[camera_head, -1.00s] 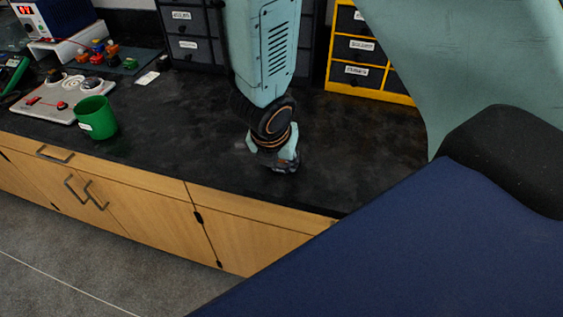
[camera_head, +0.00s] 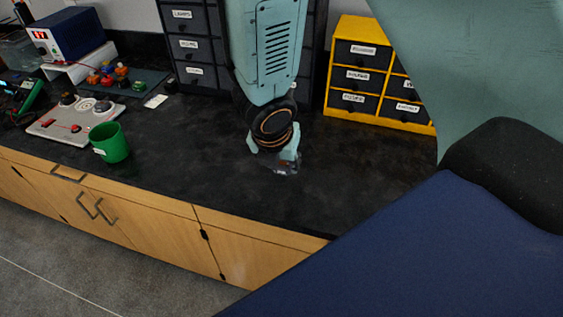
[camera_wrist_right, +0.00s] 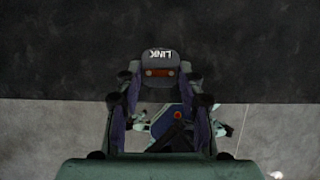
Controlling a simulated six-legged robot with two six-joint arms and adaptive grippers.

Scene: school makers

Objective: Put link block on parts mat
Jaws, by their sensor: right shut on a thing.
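The link block (camera_wrist_right: 161,66) is dark, with white LINK lettering and two orange-brown contacts, and sits between my right gripper's fingertips in the right wrist view. My right gripper (camera_head: 285,163) is shut on it over the black bench top, near the front edge. In the head view the block (camera_head: 286,169) is small and partly hidden by the fingers. The parts mat (camera_head: 151,77) is a dark mat at the back left of the bench, with several coloured blocks on it. My left gripper is not in view.
A green cup (camera_head: 110,144) and a grey board with dials (camera_head: 75,122) stand left of my right gripper. A white card (camera_head: 155,101) lies before the mat. Dark drawers (camera_head: 192,46) and a yellow drawer unit (camera_head: 378,117) stand behind. Bench between cup and gripper is clear.

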